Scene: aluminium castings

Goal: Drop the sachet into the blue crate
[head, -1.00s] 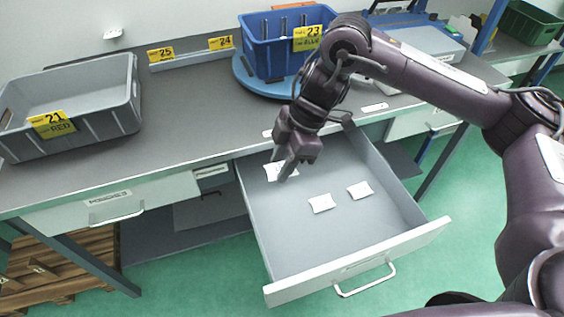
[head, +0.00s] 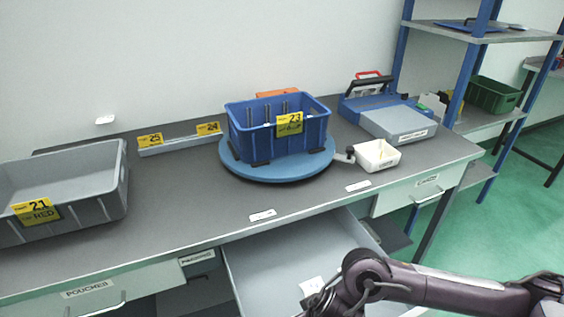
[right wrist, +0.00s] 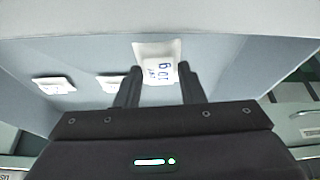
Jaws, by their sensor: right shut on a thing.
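My right gripper (right wrist: 157,88) is shut on a small white sachet with blue print (right wrist: 158,66). The sachet sticks out past the fingertips over the open drawer (right wrist: 215,60). The blue crate (head: 260,140) stands on a round blue turntable (head: 285,172) on the bench and bears a yellow label 23. Dark upright bars show inside it. My left gripper is in neither view.
Two more sachets (right wrist: 55,85) (right wrist: 112,83) lie in the drawer; one white sachet (head: 312,286) shows there in the head view. A grey crate (head: 85,205) stands at left. A small white bin (head: 377,156) and a blue-grey case (head: 398,122) stand right of the turntable.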

